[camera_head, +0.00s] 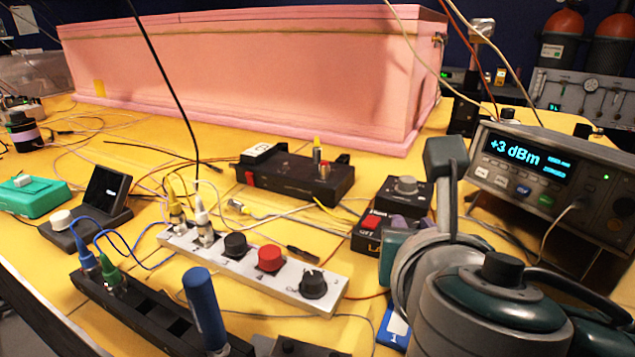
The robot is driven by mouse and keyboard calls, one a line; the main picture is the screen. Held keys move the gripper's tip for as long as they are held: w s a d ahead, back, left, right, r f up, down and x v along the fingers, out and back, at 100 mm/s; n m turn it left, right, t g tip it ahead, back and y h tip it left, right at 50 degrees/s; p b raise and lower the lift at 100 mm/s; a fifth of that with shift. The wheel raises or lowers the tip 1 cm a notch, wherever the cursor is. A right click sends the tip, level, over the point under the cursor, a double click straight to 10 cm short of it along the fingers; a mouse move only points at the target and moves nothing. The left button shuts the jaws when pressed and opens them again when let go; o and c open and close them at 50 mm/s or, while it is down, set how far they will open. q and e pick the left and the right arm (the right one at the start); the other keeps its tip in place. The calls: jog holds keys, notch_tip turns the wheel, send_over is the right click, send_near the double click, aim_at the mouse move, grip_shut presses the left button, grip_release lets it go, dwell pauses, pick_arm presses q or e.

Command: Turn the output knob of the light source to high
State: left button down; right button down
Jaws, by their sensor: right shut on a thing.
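My right arm comes in from the lower right. My right gripper (402,224) is low at the right side of the red-button box, mostly hidden by my own wrist. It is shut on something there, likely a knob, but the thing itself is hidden. My left gripper is not in view.
A meter (545,175) reading +3 dBm stands at the right. A white strip (184,239) with several knobs and plugs lies in front, beside a black rack (137,315) with a blue handle. A pink foam enclosure (250,85) fills the back. Loose cables cross the yellow table.

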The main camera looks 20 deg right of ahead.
jog(key=shift+m, duration=0.3)
jog(key=c, duration=0.7)
grip_release()
jog(key=p+v, duration=0.2)
jog(key=v, duration=0.8)
jog(key=shift+w+a, duration=0.15)
jog(key=shift+h, duration=0.3)
jog(key=shift+p, duration=0.3)
